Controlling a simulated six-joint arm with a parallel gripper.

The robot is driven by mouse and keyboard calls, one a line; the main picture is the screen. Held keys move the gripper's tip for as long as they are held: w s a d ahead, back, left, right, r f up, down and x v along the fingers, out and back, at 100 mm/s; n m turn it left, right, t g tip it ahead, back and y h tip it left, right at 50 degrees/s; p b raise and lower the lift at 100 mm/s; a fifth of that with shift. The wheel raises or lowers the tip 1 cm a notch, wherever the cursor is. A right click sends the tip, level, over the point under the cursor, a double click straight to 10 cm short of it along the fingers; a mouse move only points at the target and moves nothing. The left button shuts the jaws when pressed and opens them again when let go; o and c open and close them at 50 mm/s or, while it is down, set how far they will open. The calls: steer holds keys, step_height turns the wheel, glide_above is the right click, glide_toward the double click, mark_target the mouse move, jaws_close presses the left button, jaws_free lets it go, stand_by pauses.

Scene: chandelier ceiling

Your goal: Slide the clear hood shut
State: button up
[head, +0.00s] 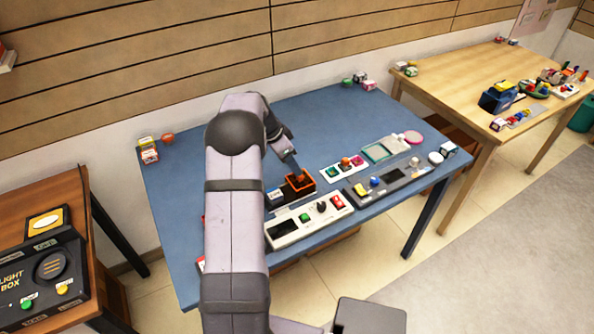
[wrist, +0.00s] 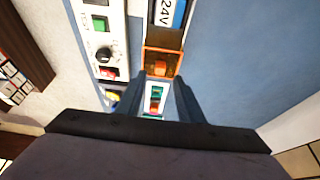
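The hood (wrist: 178,64) shows as a see-through, orange-edged box in the wrist view, over one end of a dark base with a blue "24V" label (wrist: 172,12). An orange block (wrist: 161,68) shows inside or on it. In the head view the orange-edged hood (head: 301,186) is at the right end of the dark base, beside a white label (head: 275,195). My gripper (wrist: 160,82) has its fingers apart, tips at the hood's near edge; I cannot tell whether they touch it. In the head view my gripper (head: 297,172) is just above the hood, partly hidden.
A white panel (head: 290,231) with a green button, black knob and red switch lies close in front. A small white button panel (head: 342,168) and a grey console (head: 384,187) stand to the right. The blue table (head: 315,120) is clear behind.

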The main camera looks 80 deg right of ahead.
mark_target(296, 181)
steer(key=shift+p+x, duration=0.8)
steer(key=shift+x, duration=1.8)
steer(key=shift+c, duration=0.6)
jaws_close()
steer(key=shift+w+a, duration=0.1)
steer(key=shift+w, duration=0.05)
